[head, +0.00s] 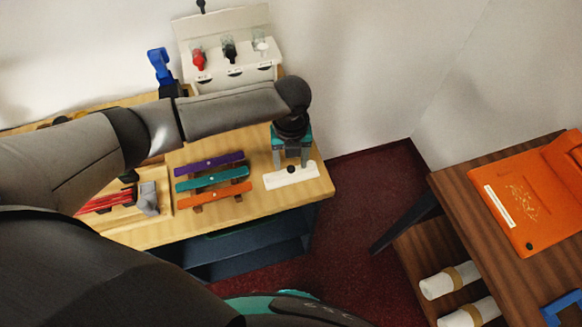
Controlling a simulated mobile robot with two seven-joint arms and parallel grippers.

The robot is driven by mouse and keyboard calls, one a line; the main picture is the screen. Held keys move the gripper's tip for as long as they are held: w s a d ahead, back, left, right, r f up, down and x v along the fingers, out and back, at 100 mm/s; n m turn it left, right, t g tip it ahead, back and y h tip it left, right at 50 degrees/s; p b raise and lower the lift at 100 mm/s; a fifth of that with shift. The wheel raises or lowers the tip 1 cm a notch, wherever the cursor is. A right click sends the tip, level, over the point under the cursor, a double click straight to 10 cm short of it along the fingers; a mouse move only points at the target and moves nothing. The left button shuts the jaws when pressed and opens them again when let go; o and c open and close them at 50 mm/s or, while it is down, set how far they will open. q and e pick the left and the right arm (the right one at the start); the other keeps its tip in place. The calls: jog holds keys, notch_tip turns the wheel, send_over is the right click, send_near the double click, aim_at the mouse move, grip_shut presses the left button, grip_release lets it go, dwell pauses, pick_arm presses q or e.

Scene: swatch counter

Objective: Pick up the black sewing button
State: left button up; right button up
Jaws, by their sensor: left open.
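The black sewing button (291,169) is a small dark round spot on a white strip (277,181), which lies near the right end of the light wooden counter. My left gripper (291,163) points down over the strip, with one finger on each side of the button in the picture. It is open. I cannot tell whether the fingertips touch the strip or hover just above it. My right gripper is not in view.
Purple (210,163), teal (212,179) and orange (213,195) bars lie left of the strip. A white stand (222,82) with small jars is behind. A dark wooden table (450,195) with an orange case (520,205) stands at right, across open red floor (365,185).

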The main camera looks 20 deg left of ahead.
pick_arm(q)
jog(key=shift+f, duration=0.5)
jog(key=shift+f, duration=0.1)
grip_shut()
dwell(0.4)
dwell(0.9)
